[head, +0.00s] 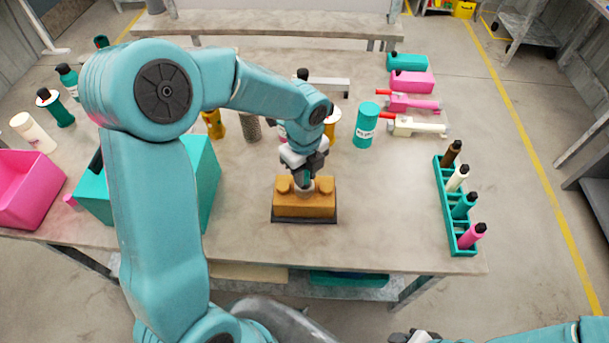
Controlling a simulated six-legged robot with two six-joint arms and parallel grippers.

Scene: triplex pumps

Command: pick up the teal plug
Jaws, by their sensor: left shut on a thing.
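My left gripper (304,180) points down over the middle of an orange-brown block (305,208), the pump body, on the table. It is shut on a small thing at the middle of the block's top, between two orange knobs. A little teal shows between the fingers, which fits the teal plug, but the fingers hide most of it. I cannot tell whether it is still seated in the block. My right gripper (413,337) shows only partly at the bottom edge, away from the table, and its jaws are unclear.
A teal rack (447,206) with several bottles stands at the right. A teal box (205,175) and a pink bin (28,188) are at the left. The table's front right is clear.

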